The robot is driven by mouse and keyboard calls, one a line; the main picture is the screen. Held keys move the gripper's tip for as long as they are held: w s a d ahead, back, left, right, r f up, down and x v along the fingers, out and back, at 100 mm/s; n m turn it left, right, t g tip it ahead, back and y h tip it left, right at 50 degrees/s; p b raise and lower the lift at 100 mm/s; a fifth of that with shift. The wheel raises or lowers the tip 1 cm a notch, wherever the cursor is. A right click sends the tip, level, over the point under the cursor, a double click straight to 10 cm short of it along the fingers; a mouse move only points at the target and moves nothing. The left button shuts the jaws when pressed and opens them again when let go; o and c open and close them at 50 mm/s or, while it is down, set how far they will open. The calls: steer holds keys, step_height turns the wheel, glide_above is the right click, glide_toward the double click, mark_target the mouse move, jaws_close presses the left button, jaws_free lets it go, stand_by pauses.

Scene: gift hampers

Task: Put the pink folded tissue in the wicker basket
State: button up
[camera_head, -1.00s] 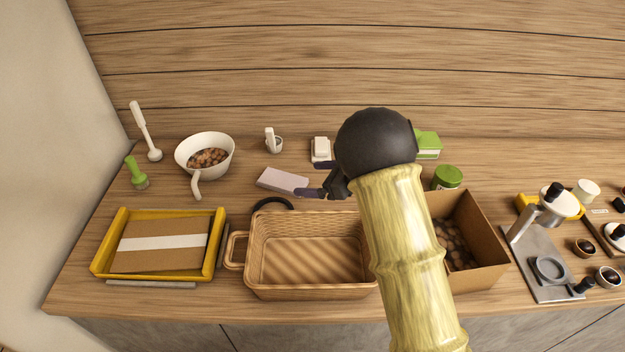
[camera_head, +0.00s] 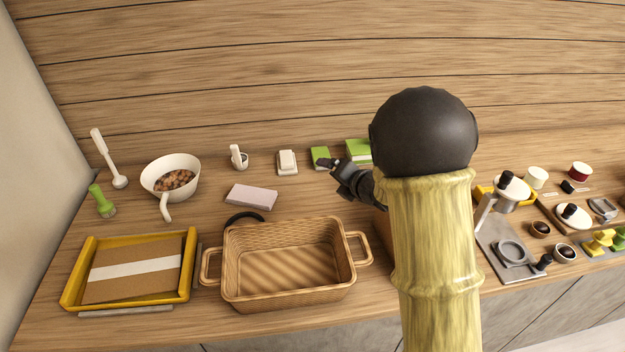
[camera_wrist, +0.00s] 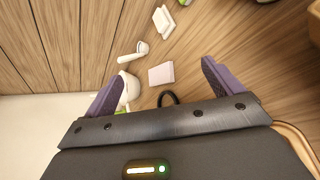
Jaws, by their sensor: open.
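The pink folded tissue (camera_head: 251,196) lies flat on the wooden counter, behind the wicker basket and a black curved handle. It also shows in the wrist view (camera_wrist: 161,74), between and beyond the fingertips. The wicker basket (camera_head: 288,298) stands empty near the counter's front edge, with a loop handle at each end. My gripper (camera_head: 328,163) is in the air to the right of the tissue, partly hidden by my arm. In the wrist view my gripper (camera_wrist: 156,80) has its two purple-padded fingers spread wide with nothing between them.
A yellow tray (camera_head: 75,285) with a cardboard box stands left of the basket. Coffee gear (camera_head: 507,250) is at right. My arm hides a cardboard box.

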steer(key=s+d+m+g+h, duration=0.3)
steer(key=s+d+m+h, duration=0.4)
steer(key=s+d+m, duration=1.05)
steer(key=s+a+f+m+g+b, duration=0.25)
steer(key=s+m, duration=0.35)
steer(key=m, duration=0.5)
steer(key=s+f+m+g+b, duration=0.2)
steer(key=s+f+m+b, duration=0.1)
steer(key=f+b, duration=0.4)
step_height(320, 180, down, 2)
steer(key=shift+s+a+f+b, duration=0.2)
steer(key=shift+a+b, duration=0.05)
steer(key=shift+b, duration=0.05)
steer(key=shift+s, duration=0.1)
